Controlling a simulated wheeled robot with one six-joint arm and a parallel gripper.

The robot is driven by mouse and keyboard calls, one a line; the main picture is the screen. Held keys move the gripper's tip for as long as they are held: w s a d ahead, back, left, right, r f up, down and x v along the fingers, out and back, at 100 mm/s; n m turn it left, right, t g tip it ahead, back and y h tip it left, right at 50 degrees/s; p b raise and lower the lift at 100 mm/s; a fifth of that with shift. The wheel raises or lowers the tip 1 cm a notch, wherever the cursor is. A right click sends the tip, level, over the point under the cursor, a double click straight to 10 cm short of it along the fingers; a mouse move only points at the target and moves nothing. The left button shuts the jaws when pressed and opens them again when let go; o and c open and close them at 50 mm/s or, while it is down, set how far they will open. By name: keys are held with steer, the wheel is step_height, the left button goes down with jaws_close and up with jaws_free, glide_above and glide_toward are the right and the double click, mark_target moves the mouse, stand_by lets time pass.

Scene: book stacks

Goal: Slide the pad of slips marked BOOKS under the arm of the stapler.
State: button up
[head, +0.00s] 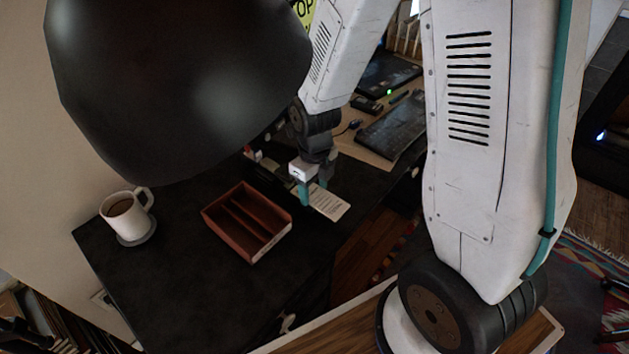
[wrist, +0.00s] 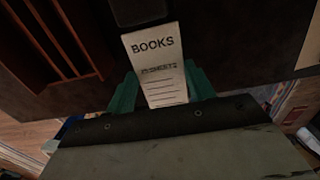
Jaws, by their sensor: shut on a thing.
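The pad of slips marked BOOKS (wrist: 158,72) is a narrow white pad with printed lines. It lies between the two teal fingers of my gripper (wrist: 160,85), which is shut on its sides. The far end of the pad meets the near edge of a black block-like thing (wrist: 142,10), which looks like part of the stapler. I cannot tell whether the pad goes under it. In the head view my gripper (head: 315,191) is low over the dark desk with the pad (head: 332,204) at its fingers. A dark shape (head: 262,178) left of it may be the stapler, partly hidden.
A reddish-brown divided tray (head: 277,247) sits left of and nearer than my gripper; it also shows in the wrist view (wrist: 60,42). A white mug (head: 121,214) stands on a coaster at far left. A keyboard (head: 392,124) lies behind. The dark desk's edge is close on the right.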

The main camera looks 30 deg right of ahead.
steer(key=shift+f, duration=0.95)
steer(key=shift+w+a, duration=0.35)
steer(key=shift+w, duration=0.5)
steer(key=shift+w+a, duration=0.35)
steer(key=shift+w, duration=0.45)
steer(key=shift+w+a, duration=0.35)
steer(key=shift+w, duration=0.5)
steer(key=o, duration=1)
steer(key=shift+o, duration=0.2)
step_height(320, 180, up, 8)
steer(key=shift+f, duration=0.15)
